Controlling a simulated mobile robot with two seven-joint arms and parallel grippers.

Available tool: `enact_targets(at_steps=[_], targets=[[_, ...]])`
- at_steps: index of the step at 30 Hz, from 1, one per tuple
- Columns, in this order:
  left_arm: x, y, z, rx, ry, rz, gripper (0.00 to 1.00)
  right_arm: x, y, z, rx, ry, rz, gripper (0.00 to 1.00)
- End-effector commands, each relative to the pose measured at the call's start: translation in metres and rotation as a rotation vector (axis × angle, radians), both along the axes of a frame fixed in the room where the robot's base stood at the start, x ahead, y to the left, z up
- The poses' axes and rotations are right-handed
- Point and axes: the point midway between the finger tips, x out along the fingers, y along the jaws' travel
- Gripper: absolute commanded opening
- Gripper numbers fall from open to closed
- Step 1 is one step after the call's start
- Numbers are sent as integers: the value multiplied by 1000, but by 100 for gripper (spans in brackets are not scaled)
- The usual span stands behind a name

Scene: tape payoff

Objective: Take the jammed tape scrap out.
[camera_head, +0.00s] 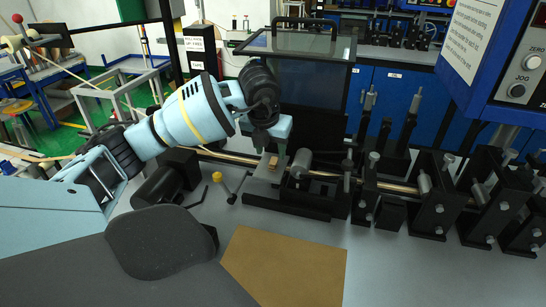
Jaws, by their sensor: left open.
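My left arm reaches in from the left, and its gripper (272,147) points down over the tape path of the payoff machine (300,200). The gripper is open, with its pale teal fingers just above a small grey block beside a roller (301,163). A small tan piece (274,162), which may be the jammed tape scrap, shows on that block below the fingertips. I cannot tell whether the fingers touch it. The gripper partly hides this spot. My right gripper is not in view.
A shiny tape or rod line (390,187) runs right through several black roller stands (438,195). A dark clear guard (312,85) stands behind the gripper. A yellow-knobbed lever (217,177) is left of it. A brown mat (285,268) lies in front. A blue control box (510,60) hangs upper right.

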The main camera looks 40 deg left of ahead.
Motion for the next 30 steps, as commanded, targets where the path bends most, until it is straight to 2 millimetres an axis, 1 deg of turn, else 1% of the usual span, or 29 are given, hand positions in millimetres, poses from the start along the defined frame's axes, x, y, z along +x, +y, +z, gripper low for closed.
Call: enact_targets(at_steps=[1,6,10,14,20,23,30], targets=[[5,2,1,-1,-1,2,45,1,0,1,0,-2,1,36],[10,5,-27,0,3,2,45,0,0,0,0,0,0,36],[15,7,-41,0,1,0,45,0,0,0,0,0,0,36],[17,8,-47,1,0,0,45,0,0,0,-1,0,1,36],[17,8,-47,0,-1,0,45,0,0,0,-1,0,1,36],[17,8,-47,0,-1,0,34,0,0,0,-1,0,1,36],[17,8,-47,0,-1,0,2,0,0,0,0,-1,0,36]])
